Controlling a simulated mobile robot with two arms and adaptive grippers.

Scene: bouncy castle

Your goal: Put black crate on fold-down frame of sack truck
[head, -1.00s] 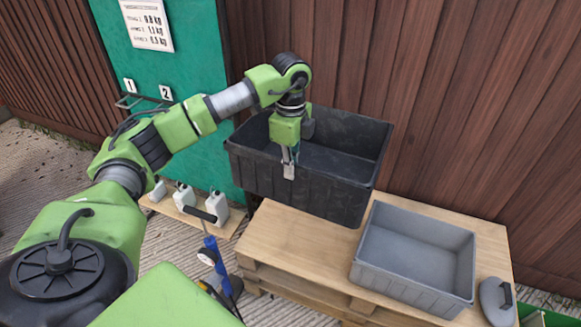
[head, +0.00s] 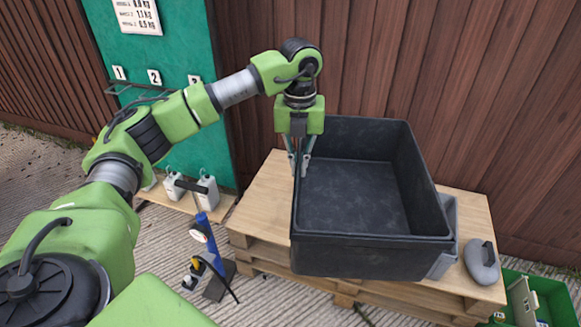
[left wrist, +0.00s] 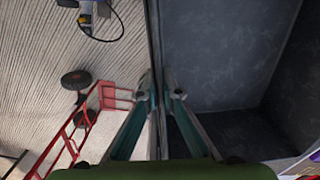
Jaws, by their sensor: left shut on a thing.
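The black crate (head: 370,255) is a large, open, empty box in the head view. My left gripper (head: 299,170) is shut on its left side wall, with a finger on either side of the rim. The crate appears raised above the wooden pallet and hides most of the grey crate behind it. In the left wrist view my left gripper (left wrist: 158,88) pinches the wall of the crate (left wrist: 220,50). The red sack truck (left wrist: 75,125) shows at the left there, with dark wheels and a red fold-down frame (left wrist: 117,96). My right gripper is out of view.
The wooden pallet stack (head: 255,200) stands below the crate. A grey crate (head: 450,215) and a grey handled block (head: 482,263) are on it. A blue pump with a gauge (head: 203,235) stands left of the pallet. A green bin (head: 545,295) is at lower right.

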